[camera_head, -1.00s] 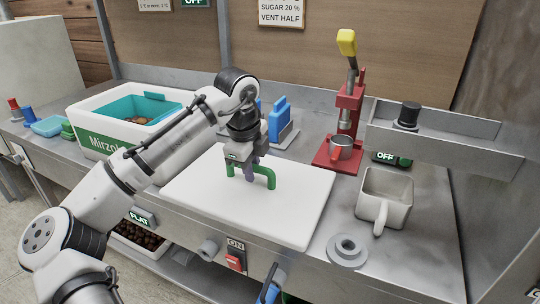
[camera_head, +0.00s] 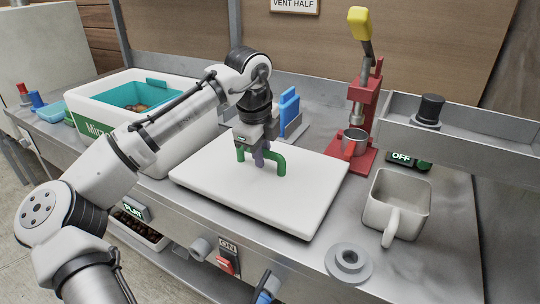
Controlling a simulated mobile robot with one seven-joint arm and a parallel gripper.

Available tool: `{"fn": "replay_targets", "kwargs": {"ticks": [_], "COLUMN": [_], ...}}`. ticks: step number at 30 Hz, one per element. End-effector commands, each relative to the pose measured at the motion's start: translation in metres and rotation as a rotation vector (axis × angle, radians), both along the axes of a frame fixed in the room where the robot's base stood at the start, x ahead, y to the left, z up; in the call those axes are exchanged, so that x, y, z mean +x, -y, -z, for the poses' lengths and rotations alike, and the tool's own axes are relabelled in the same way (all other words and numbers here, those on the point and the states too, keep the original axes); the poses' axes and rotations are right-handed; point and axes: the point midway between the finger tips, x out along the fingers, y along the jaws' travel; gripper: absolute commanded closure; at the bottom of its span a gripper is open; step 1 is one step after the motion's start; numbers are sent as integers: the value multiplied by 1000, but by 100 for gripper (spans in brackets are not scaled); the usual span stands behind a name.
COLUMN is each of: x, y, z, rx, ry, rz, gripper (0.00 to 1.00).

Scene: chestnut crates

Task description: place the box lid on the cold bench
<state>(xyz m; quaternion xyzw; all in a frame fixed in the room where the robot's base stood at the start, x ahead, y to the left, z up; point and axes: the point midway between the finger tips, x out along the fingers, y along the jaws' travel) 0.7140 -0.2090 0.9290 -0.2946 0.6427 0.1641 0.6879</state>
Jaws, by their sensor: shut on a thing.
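The box lid (camera_head: 225,180) is a flat white slab with a green handle (camera_head: 277,165) on top. It is level over the middle of the steel cold bench (camera_head: 415,270), near the front edge. I cannot tell whether its underside touches the bench. My gripper (camera_head: 260,155) points down at the middle of the lid and is shut on the green handle. A purple piece shows at the fingers. The fingertips are partly hidden by the handle.
An open white box (camera_head: 80,112) with a teal liner stands left of the lid. A blue block on a grey stand (camera_head: 290,115), a red press (camera_head: 365,130) and a square mug (camera_head: 395,205) stand behind and right. A grey ring (camera_head: 348,263) lies at the front right.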

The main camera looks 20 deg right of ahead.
Motion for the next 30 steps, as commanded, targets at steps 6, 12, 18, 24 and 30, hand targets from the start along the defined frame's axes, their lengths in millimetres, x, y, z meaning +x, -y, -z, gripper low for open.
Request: {"fn": "replay_targets", "kwargs": {"ticks": [6, 12, 18, 24, 30], "x": [-1, 0, -1, -1, -2], "y": [-1, 0, 0, 0, -2], "z": [-1, 1, 1, 1, -17], "rx": [-1, -1, 0, 0, -2], "ry": [0, 0, 0, 0, 1], "rz": [3, 3, 3, 4, 4], "gripper": [100, 78, 61, 61, 61]}}
